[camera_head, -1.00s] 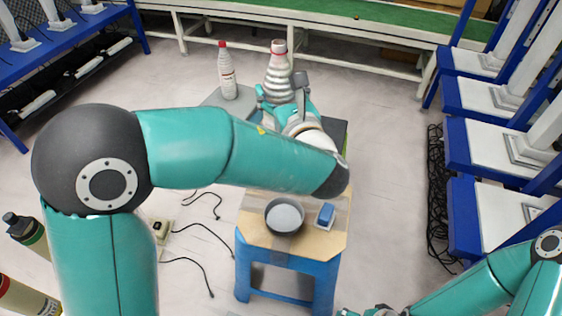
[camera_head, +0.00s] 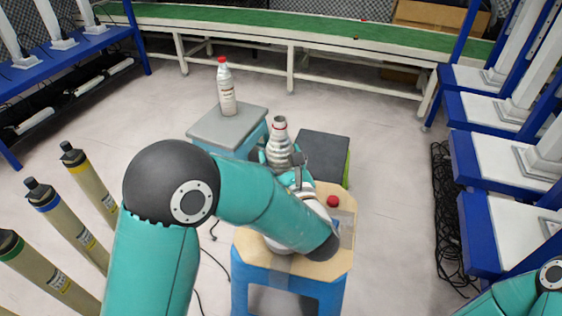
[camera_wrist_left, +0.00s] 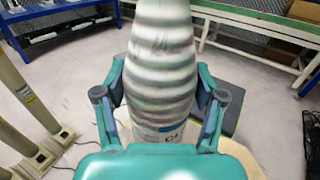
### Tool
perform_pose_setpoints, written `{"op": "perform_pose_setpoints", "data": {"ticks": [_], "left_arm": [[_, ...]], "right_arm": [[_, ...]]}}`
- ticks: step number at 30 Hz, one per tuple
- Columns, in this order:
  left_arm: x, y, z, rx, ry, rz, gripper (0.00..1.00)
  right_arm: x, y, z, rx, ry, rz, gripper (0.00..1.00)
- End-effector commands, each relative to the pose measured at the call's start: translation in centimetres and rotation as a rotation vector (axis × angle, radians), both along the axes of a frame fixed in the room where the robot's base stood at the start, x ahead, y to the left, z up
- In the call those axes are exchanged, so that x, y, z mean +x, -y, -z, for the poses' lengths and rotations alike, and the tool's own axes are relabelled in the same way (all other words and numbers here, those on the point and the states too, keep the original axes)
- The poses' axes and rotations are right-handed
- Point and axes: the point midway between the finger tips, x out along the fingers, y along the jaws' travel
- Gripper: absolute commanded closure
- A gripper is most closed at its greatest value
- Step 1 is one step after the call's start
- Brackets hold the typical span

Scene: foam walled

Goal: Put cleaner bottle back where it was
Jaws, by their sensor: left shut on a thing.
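The cleaner bottle (camera_head: 280,145) is pale, with grey ribbed bands and a red ring at its neck. My left gripper (camera_head: 284,163) is shut around its body. In the left wrist view the bottle (camera_wrist_left: 162,60) stands between the fingers, roughly upright, with part of a label showing low down. In the head view the bottle is at the far side of the wooden-topped stool (camera_head: 335,262). My left arm hides its lower part, and I cannot tell whether its base touches anything. My right gripper is out of view; only part of the right arm shows.
A white bottle with a red cap (camera_head: 227,90) stands on a grey stool (camera_head: 210,130) at the back left. A dark-topped stool (camera_head: 326,148) is behind the wooden one. A small red thing (camera_head: 333,201) lies on the wooden top. Cylinders (camera_head: 65,225) stand at left.

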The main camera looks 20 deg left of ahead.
Motion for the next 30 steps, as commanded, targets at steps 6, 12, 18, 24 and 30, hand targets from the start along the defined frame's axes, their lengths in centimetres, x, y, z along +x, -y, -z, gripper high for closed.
{"op": "perform_pose_setpoints", "data": {"ticks": [6, 12, 18, 24, 30], "left_arm": [[0.0, 0.01, 0.29, 0.0, 0.003, 0.0, 1.0], [0.0, 0.01, 0.64, -0.001, 0.001, 0.0, 0.29], [0.0, 0.01, 0.55, 0.0, 0.0, 0.0, 0.06], [0.0, 0.01, 0.54, 0.0, 0.0, 0.0, 0.06], [-0.31, 0.31, 0.28, 0.0, 0.0, 0.002, 0.06]], "right_arm": [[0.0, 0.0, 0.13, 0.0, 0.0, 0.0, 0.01], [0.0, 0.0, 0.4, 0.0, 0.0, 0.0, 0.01], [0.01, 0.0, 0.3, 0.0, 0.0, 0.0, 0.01], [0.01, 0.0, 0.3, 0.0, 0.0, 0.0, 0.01], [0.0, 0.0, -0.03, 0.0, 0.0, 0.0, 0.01]]}}
